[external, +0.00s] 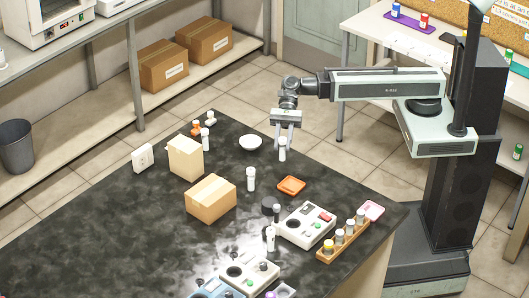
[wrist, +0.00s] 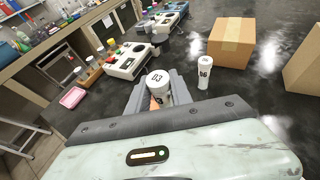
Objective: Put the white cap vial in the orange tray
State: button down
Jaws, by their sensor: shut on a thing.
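My gripper (external: 287,118) is shut on a white cap vial (external: 282,149), held upright between the fingers near the table's back right edge. In the wrist view the vial's round white cap (wrist: 158,78) has dark lettering and sits between the two grey fingers (wrist: 159,92). The small square orange tray (external: 291,186) lies on the black table, below and a little right of the vial in the external view. A sliver of orange (wrist: 154,103) shows beside the held vial in the wrist view; most is hidden. Another white cap vial (external: 251,180) stands left of the tray.
A white bowl (external: 250,143) stands left of my gripper. Cardboard boxes (external: 211,199) stand on the left. A white instrument (external: 305,225), a wooden vial rack (external: 343,241) and a pink tray (external: 372,210) stand in front and right of the orange tray.

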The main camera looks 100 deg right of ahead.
jog(key=s+a+r+n+g+p, duration=0.1)
jog(key=s+a+r, duration=0.15)
jog(key=a, duration=0.45)
jog(key=b, duration=0.9)
send_over(291, 186)
notch_tip(291, 186, down, 9)
jog(key=shift+a+f, duration=0.15)
jog(key=shift+f, duration=0.05)
jog(key=c, duration=1.1)
grip_release()
jog(key=shift+r+p, duration=0.1)
jog(key=shift+p, duration=0.25)
jog(key=shift+c, duration=0.2)
jog(key=shift+r, duration=0.1)
jog(key=p+v, duration=0.5)
jog(key=v, duration=0.7)
jog(key=shift+w, duration=0.15)
